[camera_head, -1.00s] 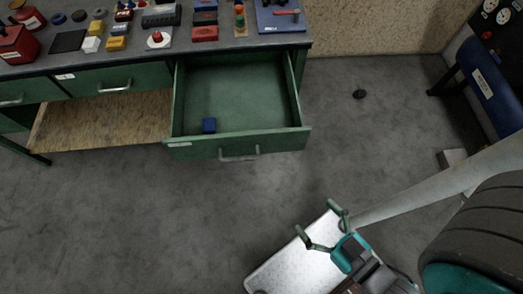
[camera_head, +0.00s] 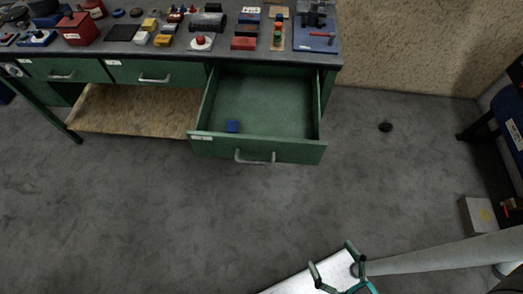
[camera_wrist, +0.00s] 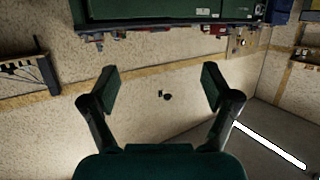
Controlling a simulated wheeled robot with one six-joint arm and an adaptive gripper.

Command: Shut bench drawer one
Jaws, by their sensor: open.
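The open green bench drawer (camera_head: 290,150) is pulled far out at the right end of the bench in the head view. It has a metal handle (camera_head: 255,158) on its front and a small blue block (camera_head: 232,126) inside at the front left. My gripper (camera_head: 333,262) is at the bottom of the head view, well in front of the drawer and apart from it. In the wrist view my gripper (camera_wrist: 158,88) has its two fingers wide apart with nothing between them. A green bench part (camera_wrist: 150,12) shows upside down at the top of the wrist view.
The bench top (camera_head: 180,50) holds many small items. Two shut drawers with handles (camera_head: 155,79) are to the left, above a wooden shelf (camera_head: 130,110). A black disc (camera_head: 385,127) lies on the floor at right. A box (camera_head: 478,214) stands at the right edge. The floor before the drawer is clear.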

